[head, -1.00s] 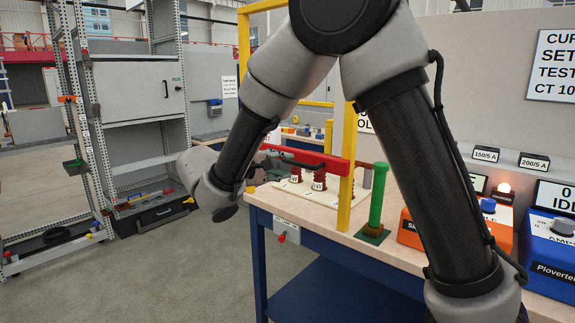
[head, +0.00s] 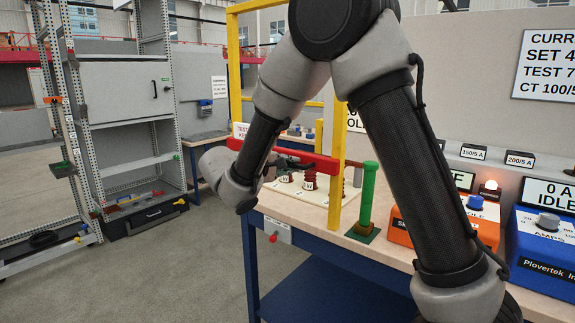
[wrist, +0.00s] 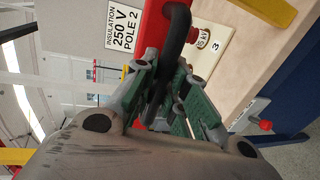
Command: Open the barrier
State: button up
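The barrier is a red bar (head: 300,155) across the yellow frame over the bench front. It lies roughly level, with a black handle (head: 283,160) on its front. In the wrist view the red bar (wrist: 152,32) and the thick black handle (wrist: 177,38) are close ahead. My gripper (wrist: 168,75) has its green-padded fingers at the handle, which runs in between them. The fingers come close together at the tips, but I cannot tell whether they press on it.
The yellow frame post (head: 337,165) stands at the bar's right end. A green post (head: 367,195), an orange box (head: 462,222) and a blue box (head: 545,240) stand to its right on the bench. A red knob (head: 273,238) is on the bench front.

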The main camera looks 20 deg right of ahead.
grip_shut()
jog(key=shift+r, duration=0.1)
notch_tip(320, 180, up, 32)
jog(key=o, duration=0.7)
grip_release()
jog(key=shift+a, duration=0.1)
jog(key=v, duration=1.2)
